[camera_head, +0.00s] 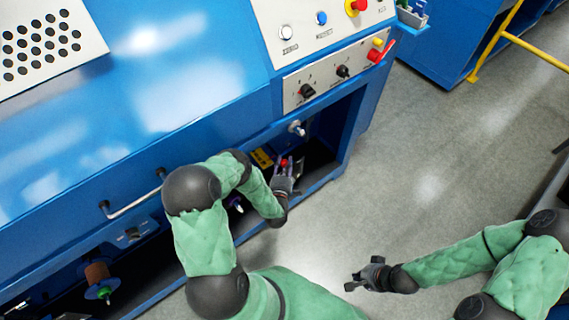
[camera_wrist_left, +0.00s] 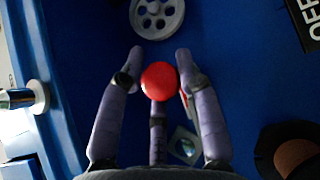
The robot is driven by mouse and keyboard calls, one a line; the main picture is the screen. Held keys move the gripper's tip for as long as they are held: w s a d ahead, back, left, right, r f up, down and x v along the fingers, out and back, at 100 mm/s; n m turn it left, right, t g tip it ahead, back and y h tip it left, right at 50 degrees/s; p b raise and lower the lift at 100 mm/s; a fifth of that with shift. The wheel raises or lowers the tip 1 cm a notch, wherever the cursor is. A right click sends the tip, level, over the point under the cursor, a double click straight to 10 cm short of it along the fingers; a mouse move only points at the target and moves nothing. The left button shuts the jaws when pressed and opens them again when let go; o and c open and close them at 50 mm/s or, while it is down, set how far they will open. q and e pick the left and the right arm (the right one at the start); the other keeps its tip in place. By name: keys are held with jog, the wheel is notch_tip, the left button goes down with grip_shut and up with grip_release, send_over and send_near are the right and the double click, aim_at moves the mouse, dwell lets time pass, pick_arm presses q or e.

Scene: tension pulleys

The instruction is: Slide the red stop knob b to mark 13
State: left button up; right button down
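The red stop knob (camera_wrist_left: 160,81) is a round red ball in the middle of the left wrist view. It also shows small in the head view (camera_head: 284,162), inside the opening of the blue machine. My left gripper (camera_wrist_left: 159,68) has its purple-grey fingers spread on both sides of the knob, with gaps visible. In the head view my left gripper (camera_head: 286,172) reaches into the opening. I cannot read any scale or mark 13. My right gripper (camera_head: 360,280) is away from the machine over the floor, with its fingers apart and nothing between them.
A grey spoked pulley (camera_wrist_left: 157,15) lies beyond the knob. A brown spool (camera_wrist_left: 296,158) stands at lower right of the wrist view. The floor (camera_head: 440,150) at right is clear.

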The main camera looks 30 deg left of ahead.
aim_at(277, 155)
pick_arm(q)
jog(key=shift+f, duration=0.1)
grip_shut()
jog(key=a, duration=0.1)
jog(key=w+a+b, duration=0.1)
jog(key=a, duration=0.2)
jog(key=shift+w+a+f, duration=0.1)
jog(key=shift+w+a, duration=0.15)
jog(key=shift+w, duration=0.1)
jog(key=o, duration=1)
grip_release()
jog(key=shift+o, duration=0.2)
jog(key=v, duration=1.2)
